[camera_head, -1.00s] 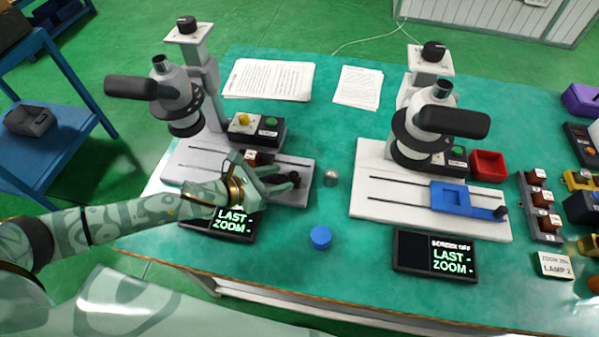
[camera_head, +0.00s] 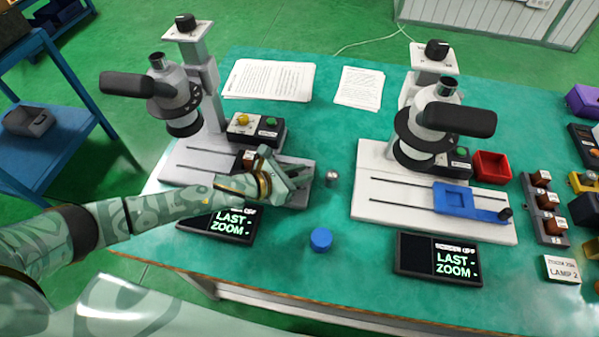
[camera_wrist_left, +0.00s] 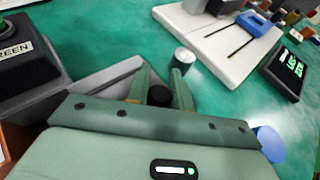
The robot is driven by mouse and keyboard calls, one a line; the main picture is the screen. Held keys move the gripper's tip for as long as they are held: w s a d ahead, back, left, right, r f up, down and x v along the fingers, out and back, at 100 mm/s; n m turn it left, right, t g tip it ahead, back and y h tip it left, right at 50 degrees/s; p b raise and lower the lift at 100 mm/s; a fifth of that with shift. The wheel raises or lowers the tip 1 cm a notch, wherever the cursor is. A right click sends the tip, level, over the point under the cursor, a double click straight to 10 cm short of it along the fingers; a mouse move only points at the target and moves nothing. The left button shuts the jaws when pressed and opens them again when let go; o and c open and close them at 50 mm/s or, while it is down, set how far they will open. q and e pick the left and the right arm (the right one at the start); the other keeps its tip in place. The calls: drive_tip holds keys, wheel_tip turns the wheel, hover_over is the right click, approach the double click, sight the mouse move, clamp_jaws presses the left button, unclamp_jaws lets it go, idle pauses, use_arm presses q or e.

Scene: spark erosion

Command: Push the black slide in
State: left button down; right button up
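My left gripper (camera_head: 289,171) is over the right end of the left microscope's grey stage (camera_head: 180,172). In the left wrist view, a round black knob (camera_wrist_left: 160,95) lies between its two fingers. The fingers look apart on either side of the knob; contact with it cannot be told. The black slide itself is mostly hidden in the head view behind the hand, with a brown block (camera_head: 247,157) showing beside my wrist. My right gripper is not in view.
A small metal cylinder (camera_head: 331,178) stands just right of the hand, and a blue round cap (camera_head: 321,239) lies in front. A screen (camera_head: 232,223) sits below my forearm. The right microscope's white stage (camera_head: 400,204) carries a blue slide (camera_head: 462,203).

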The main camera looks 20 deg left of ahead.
sight(244, 165)
use_arm(q)
drive_tip(key=a+b, duration=0.1)
drive_tip(key=a, duration=0.8)
drive_tip(key=s+a+b, duration=0.1)
drive_tip(key=a, duration=0.4)
drive_tip(key=shift+a+f+b, duration=0.15)
drive_tip(key=shift+a+b, duration=0.15)
drive_tip(key=shift+w+a, duration=0.1)
drive_tip(key=shift+a, duration=0.3)
drive_tip(key=c, duration=1.3)
unclamp_jaws()
drive_tip(key=shift+a, duration=0.1)
drive_tip(key=shift+c, duration=0.2)
drive_tip(key=shift+o, duration=0.5)
drive_tip(key=shift+a, duration=0.1)
drive_tip(key=p+v, duration=0.3)
drive_tip(key=v, duration=1.3)
drive_tip(key=shift+s, duration=0.25)
